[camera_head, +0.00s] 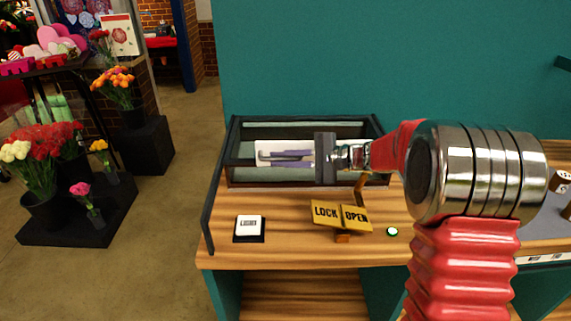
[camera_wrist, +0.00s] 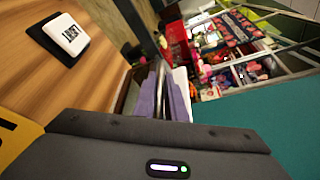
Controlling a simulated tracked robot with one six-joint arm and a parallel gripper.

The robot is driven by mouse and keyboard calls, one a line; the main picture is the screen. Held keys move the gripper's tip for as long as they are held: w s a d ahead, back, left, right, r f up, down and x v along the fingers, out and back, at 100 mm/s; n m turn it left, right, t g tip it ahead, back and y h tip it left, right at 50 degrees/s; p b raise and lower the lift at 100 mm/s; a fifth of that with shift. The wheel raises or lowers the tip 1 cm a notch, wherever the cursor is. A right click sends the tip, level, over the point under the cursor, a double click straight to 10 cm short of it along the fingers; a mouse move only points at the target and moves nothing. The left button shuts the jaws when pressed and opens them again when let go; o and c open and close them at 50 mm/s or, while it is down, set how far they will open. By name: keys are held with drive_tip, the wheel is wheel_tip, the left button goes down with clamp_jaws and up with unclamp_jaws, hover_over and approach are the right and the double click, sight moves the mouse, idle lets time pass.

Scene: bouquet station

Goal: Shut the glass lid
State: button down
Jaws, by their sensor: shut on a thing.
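The black-framed glass case (camera_head: 231,150) sits at the back left of the wooden counter. A dark slanted bar (camera_head: 209,215) at its left looks like the lid's frame seen nearly edge-on, but I cannot tell the lid's angle for sure. My gripper (camera_head: 268,157) reaches in from the right, in front of a white panel at the case. In the wrist view its purple fingers (camera_wrist: 165,98) are shut around a thin, curved metal handle (camera_wrist: 159,80). Where the handle joins the lid is hidden. A dark frame bar (camera_wrist: 138,28) runs just beyond the fingers.
A yellow LOCK/OPEN sign (camera_head: 341,216) stands on the counter before the case. A white label switch on a black base (camera_head: 249,227) is left of it, and a green-lit button (camera_head: 392,231) is right. Flower stands (camera_head: 75,212) fill the floor at left.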

drive_tip(key=shift+w+f, duration=0.15)
drive_tip(key=c, duration=2.1)
unclamp_jaws()
drive_tip(key=shift+w, duration=0.15)
drive_tip(key=v, duration=1.3)
drive_tip(key=shift+d, duration=0.3)
drive_tip(key=shift+s+a, duration=0.1)
drive_tip(key=shift+s, duration=0.1)
